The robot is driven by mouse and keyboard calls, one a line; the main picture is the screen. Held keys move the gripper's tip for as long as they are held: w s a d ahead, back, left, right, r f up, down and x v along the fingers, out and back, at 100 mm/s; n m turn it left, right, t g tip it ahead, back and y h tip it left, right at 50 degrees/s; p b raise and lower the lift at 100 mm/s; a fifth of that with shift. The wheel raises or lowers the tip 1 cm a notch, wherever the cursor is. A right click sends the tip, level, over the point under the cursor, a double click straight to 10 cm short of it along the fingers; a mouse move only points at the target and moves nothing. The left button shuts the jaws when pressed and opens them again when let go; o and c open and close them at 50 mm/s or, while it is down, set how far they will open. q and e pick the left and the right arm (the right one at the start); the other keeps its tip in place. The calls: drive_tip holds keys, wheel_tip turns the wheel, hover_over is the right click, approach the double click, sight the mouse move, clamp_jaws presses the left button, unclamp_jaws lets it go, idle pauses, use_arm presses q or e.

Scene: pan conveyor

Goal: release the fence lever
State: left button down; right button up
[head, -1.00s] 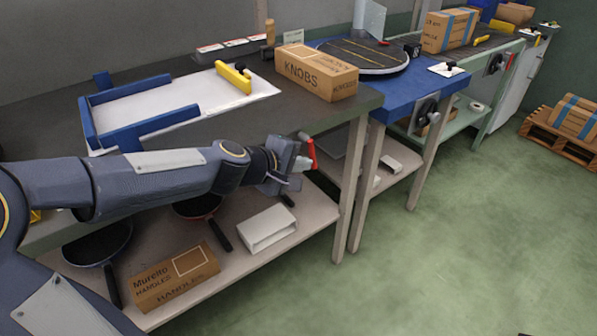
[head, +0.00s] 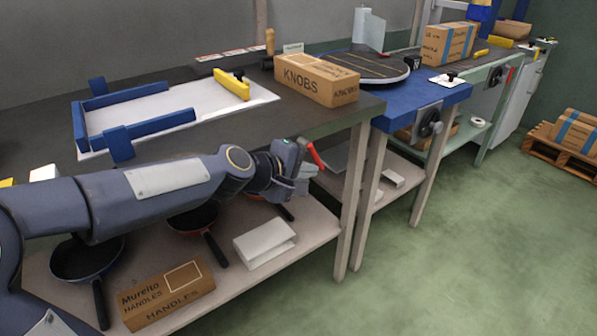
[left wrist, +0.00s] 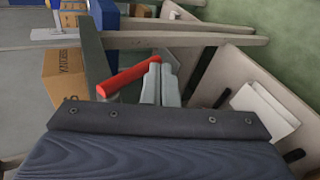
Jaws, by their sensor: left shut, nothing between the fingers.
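The red lever (head: 316,155) shows at the front edge of the dark bench, slanting down to the right, just beyond my left gripper (head: 300,172). I take it to be the fence lever. In the left wrist view the red lever (left wrist: 128,76) lies just left of the shut fingers of my left gripper (left wrist: 160,85). The fingers hold nothing; whether they touch the lever I cannot tell. The blue fence (head: 135,130) stands on a white board (head: 200,108) on the bench, with a yellow block (head: 231,85) at its right. My right gripper is not in view.
A KNOBS carton (head: 316,82) stands on the bench near its right end. The shelf below holds dark pans (head: 88,258), a HANDLES carton (head: 168,293) and a white box (head: 265,243). A bench leg (head: 352,200) stands right of the gripper.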

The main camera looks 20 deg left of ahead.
use_arm(q)
drive_tip(key=shift+w+d, duration=0.6)
drive_tip(key=shift+w, duration=0.15)
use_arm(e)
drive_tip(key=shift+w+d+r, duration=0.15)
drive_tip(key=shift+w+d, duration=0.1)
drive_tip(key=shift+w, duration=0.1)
use_arm(q)
drive_tip(key=shift+f, duration=0.15)
idle(0.6)
